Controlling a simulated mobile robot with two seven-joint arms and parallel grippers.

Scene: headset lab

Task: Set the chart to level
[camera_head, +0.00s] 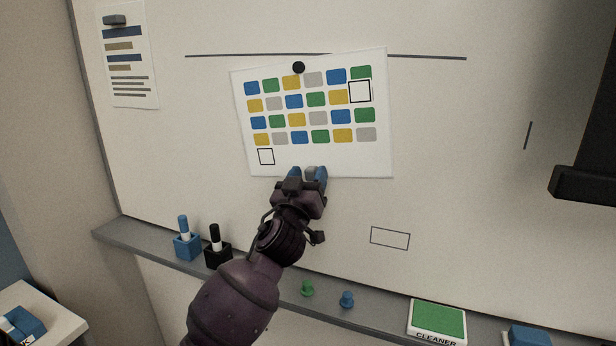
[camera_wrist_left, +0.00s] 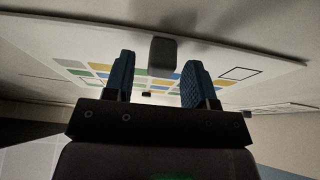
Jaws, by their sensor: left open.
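The white chart (camera_head: 320,160) with rows of coloured blocks hangs on the whiteboard from a round black magnet or pin (camera_head: 299,67) near its top edge. It is tilted: its top edge rises to the right, and its upper right corner overlaps the dark horizontal line (camera_head: 430,57). My left gripper (camera_head: 308,174) is at the chart's bottom edge, with blue fingers apart. In the left wrist view my left gripper (camera_wrist_left: 157,78) is open, with a dark grey tab (camera_wrist_left: 163,53) between and slightly beyond its fingertips. I cannot tell whether they touch. My right gripper is out of view.
The ledge (camera_head: 145,243) below the board holds a blue marker cup (camera_head: 187,245), a black one (camera_head: 217,257), green (camera_head: 307,289) and blue (camera_head: 347,299) pins and a green cleaner box (camera_head: 437,320). A dark object (camera_head: 580,186) juts in at right.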

